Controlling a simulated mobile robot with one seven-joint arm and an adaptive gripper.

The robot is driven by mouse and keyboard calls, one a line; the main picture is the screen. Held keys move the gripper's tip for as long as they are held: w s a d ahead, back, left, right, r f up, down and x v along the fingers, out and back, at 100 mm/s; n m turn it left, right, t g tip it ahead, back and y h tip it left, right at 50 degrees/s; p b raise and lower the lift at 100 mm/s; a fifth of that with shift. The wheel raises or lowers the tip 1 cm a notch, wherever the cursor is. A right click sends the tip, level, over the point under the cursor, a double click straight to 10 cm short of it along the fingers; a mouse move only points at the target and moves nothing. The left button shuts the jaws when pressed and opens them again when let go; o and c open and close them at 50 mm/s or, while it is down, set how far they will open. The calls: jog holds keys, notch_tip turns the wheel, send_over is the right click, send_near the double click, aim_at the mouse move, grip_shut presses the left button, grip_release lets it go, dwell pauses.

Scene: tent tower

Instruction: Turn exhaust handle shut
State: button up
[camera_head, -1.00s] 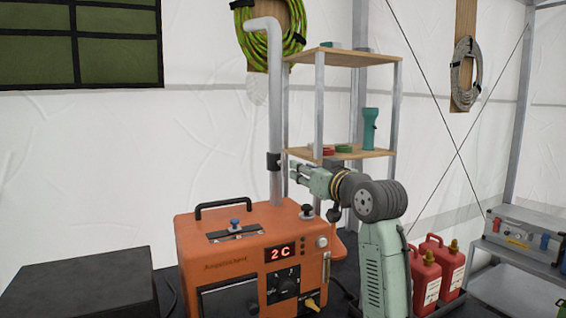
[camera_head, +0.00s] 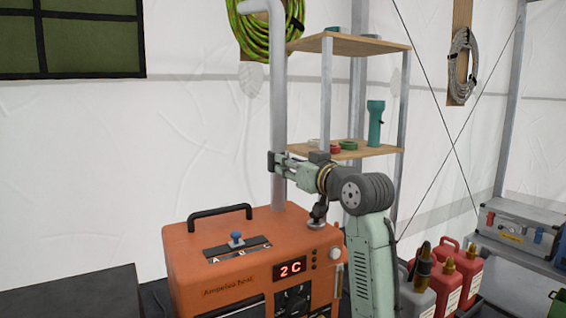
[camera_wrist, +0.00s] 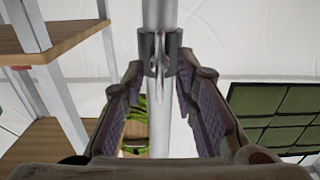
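The grey exhaust pipe (camera_head: 278,85) rises from the orange heater (camera_head: 245,262), whose display reads "2 C". In the wrist view the pipe (camera_wrist: 160,14) carries a dark metal collar (camera_wrist: 171,58) with a thin lever-like handle (camera_wrist: 159,50) in front of it, lying roughly along the pipe. My gripper (camera_wrist: 160,72) is open, with one finger on each side of the pipe just short of the collar. In the head view my gripper (camera_head: 277,164) is at the pipe at collar height and hides most of the collar. Contact with the handle cannot be told.
A shelf rack (camera_head: 355,148) with a teal flashlight (camera_head: 375,118) and tape rolls stands close behind my arm. Red canisters (camera_head: 467,268) stand at the right. A black box (camera_head: 70,298) is at the left. The space left of the pipe is clear.

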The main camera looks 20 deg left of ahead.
jog(key=shift+w+a, duration=0.1)
jog(key=shift+c, duration=0.6)
grip_shut()
